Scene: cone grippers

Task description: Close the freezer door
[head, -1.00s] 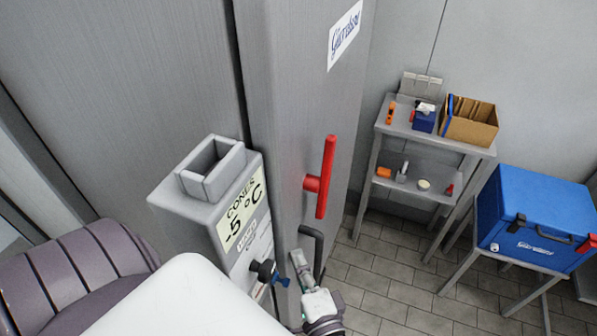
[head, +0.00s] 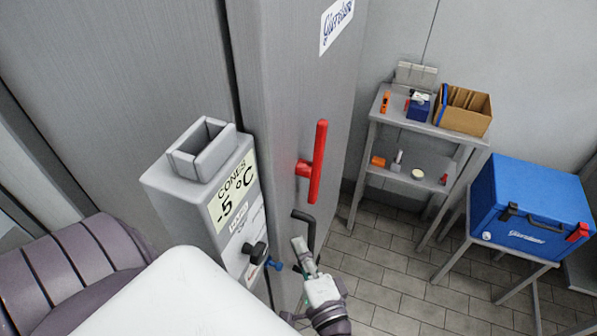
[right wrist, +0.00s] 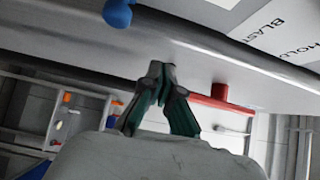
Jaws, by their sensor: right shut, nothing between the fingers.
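The grey freezer door (head: 292,70) rises as a tall panel in the middle of the head view, with a red handle (head: 315,165) on its face. How far the door stands open I cannot tell. My right gripper (head: 298,243) is just below the dark handle, close to the door; contact is unclear. In the right wrist view the fingers (right wrist: 162,70) are shut and empty near a grey panel edge, with the red handle (right wrist: 222,97) beyond them to the right. My left gripper is not in view.
A grey box labelled "CONES -5 °C" (head: 207,195) with dark and blue knobs stands left of the gripper. A metal shelf (head: 385,125) with a cardboard box (head: 464,108) and a blue cooler (head: 530,215) on a stand are at right. Tiled floor lies between.

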